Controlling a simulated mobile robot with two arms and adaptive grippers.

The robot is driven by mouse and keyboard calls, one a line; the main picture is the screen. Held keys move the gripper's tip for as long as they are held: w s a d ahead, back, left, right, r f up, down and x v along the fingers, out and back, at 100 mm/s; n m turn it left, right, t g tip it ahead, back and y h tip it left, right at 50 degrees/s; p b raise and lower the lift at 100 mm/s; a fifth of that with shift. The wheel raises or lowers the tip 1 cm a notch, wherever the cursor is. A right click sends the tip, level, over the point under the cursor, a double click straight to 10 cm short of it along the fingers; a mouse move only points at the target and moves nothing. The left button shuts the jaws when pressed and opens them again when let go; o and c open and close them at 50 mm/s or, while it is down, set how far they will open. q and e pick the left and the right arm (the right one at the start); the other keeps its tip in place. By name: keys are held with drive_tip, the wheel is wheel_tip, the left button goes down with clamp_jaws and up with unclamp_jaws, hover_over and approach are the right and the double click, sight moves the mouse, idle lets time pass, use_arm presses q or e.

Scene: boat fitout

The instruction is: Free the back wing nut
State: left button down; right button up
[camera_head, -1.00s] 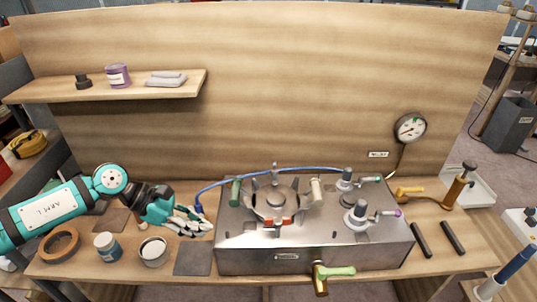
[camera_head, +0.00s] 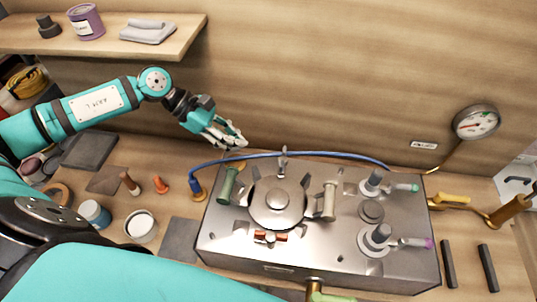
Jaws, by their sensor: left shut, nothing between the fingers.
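A steel box (camera_head: 320,262) on the bench has a round lid (camera_head: 277,203) with fasteners around its rim. The grey back wing nut (camera_head: 283,158) stands upright at the lid's far edge, against the blue hose. A green handle-like fastener (camera_head: 229,185) is at the left, a beige one (camera_head: 328,200) at the right and a copper-coloured one (camera_head: 270,237) at the front. My left gripper (camera_head: 238,140) is shut and empty, in the air left of the back wing nut and apart from it. My right gripper is out of view.
A blue hose (camera_head: 265,155) arches behind the lid. Valves (camera_head: 376,235) stand on the box's right side. A pressure gauge (camera_head: 476,122) is on the back panel. A shelf (camera_head: 100,50) hangs at upper left. Jars (camera_head: 140,226) and small parts lie on the bench's left.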

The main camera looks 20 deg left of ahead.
sight(283, 166)
use_arm(q)
drive_tip(key=p+x, duration=0.4)
drive_tip(key=x, duration=0.5)
drive_tip(key=shift+w+d, duration=0.15)
drive_tip(key=shift+w, duration=0.05)
drive_tip(key=shift+d+f, duration=0.2)
drive_tip(key=shift+f, duration=0.15)
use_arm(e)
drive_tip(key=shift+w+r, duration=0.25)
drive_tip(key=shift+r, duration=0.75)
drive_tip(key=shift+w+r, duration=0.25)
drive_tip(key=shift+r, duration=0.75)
use_arm(q)
drive_tip(key=shift+w+d, duration=0.1)
drive_tip(key=shift+d, duration=0.05)
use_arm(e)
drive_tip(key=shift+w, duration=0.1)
